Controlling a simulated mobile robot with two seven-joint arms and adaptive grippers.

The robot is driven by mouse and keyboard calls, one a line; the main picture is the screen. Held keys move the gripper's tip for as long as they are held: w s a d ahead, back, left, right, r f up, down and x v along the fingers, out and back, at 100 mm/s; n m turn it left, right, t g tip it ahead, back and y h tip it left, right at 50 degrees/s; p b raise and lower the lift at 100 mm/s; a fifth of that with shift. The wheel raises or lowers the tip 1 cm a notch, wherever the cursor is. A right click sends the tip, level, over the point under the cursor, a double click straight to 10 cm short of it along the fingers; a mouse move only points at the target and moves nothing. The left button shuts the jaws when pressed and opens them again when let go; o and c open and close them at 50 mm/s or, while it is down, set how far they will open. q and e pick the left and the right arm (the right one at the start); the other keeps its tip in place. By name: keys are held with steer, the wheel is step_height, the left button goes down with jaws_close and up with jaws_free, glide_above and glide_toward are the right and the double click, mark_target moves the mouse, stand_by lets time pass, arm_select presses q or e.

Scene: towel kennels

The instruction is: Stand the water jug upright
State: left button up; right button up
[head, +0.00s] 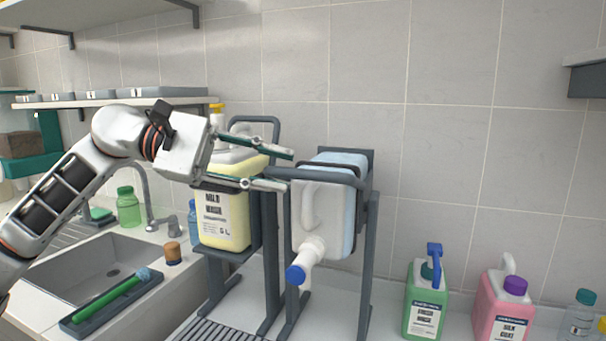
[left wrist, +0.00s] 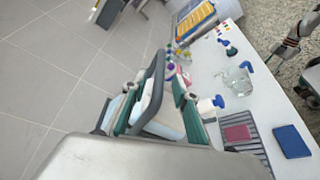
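The water jug, a pale blue and white canister (head: 322,212), sits in a dark grey tilting stand (head: 370,215). It is tipped forward, its white neck and blue cap (head: 296,275) pointing down. It also shows in the left wrist view (left wrist: 165,122), partly hidden by my gripper body. My left gripper (head: 288,169) is open at the upper left of the jug, its two fingers reaching toward the stand's grey handle bar (head: 318,176). In the left wrist view the bar (left wrist: 156,78) runs between the fingers; contact is unclear. A blurred arm end, probably my right gripper (left wrist: 284,50), shows there.
A yellow hand-wash jug (head: 222,222) stands upright in a neighbouring stand behind my left gripper. A green bottle (head: 427,302) and a pink bottle (head: 503,308) stand to the right on the counter. A sink (head: 95,265) lies left, a drain grate (head: 215,330) in front.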

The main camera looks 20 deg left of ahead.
mark_target(288, 171)
arm_select(q)
steer(key=x, duration=0.4)
steer(key=shift+w+d+f, duration=0.1)
steer(key=shift+w+d, duration=0.05)
steer(key=shift+d, duration=0.25)
jaws_close()
